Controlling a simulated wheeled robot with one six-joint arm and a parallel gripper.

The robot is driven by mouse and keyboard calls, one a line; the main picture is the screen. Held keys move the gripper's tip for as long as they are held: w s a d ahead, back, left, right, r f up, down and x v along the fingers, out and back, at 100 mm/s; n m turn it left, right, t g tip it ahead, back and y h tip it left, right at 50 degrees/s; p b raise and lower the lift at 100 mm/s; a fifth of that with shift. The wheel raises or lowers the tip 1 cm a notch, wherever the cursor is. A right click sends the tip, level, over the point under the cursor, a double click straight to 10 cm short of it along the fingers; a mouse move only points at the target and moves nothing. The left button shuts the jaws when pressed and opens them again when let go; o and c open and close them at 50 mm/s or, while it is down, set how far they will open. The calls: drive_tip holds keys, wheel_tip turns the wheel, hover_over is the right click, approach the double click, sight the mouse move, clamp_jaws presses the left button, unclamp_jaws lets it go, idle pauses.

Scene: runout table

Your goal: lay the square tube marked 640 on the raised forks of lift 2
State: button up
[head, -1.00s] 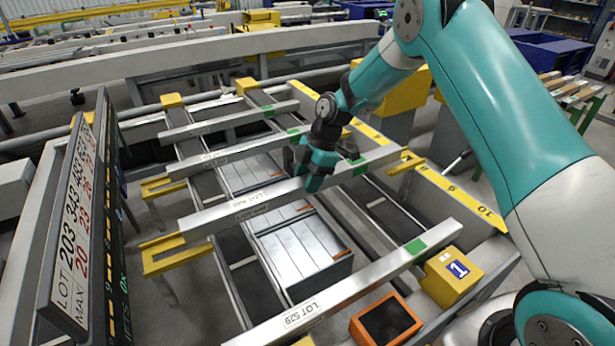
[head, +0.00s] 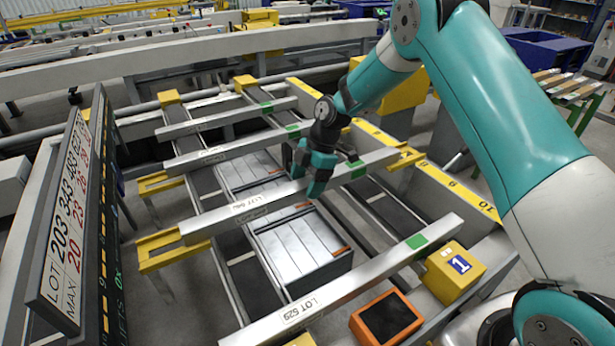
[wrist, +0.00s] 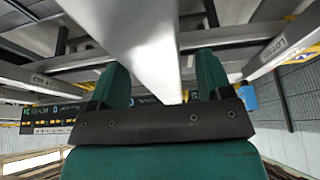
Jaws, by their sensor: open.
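The square tube marked LOT 640 (head: 222,215) is a long grey bar lying crosswise, its label partly hard to read. Its left end is at a yellow fork (head: 158,264) and its right end is by another yellow fork (head: 408,160). It appears to rest on this pair; no lift number is readable on them. My gripper (head: 312,180) is at the tube right of its middle. In the wrist view the open fingers (wrist: 160,88) stand on either side of the tube (wrist: 140,35); contact cannot be told.
The LOT 529 tube (head: 345,288) lies nearer, by a yellow block marked 1 (head: 455,270). Two more tubes (head: 230,150) lie farther back. Another yellow fork (head: 158,184) stands behind at left. A lot board (head: 70,225) stands at left. Grey slabs (head: 300,255) lie below.

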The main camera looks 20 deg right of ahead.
drive_tip(key=v, duration=1.7)
drive_tip(key=shift+r+b, duration=0.25)
drive_tip(key=shift+b, duration=0.2)
drive_tip(key=s+a+r+m, duration=0.3)
drive_tip(key=s+a+r, duration=0.15)
drive_tip(key=s, duration=0.35)
drive_tip(key=s+a+r+m, duration=0.35)
drive_tip(key=s+a, duration=0.25)
drive_tip(key=s, duration=0.3)
drive_tip(key=s+f+m, duration=0.1)
drive_tip(key=s+m, duration=0.2)
drive_tip(key=s, duration=0.5)
drive_tip(key=s+f+m+t, duration=0.1)
drive_tip(key=s+f+m, duration=0.1)
drive_tip(key=s, duration=0.7)
drive_tip(key=shift+s+a+m, duration=0.25)
drive_tip(key=shift+a+m, duration=0.05)
drive_tip(key=shift+m, duration=0.55)
drive_tip(key=shift+f, duration=0.15)
drive_tip(key=shift+c, duration=0.5)
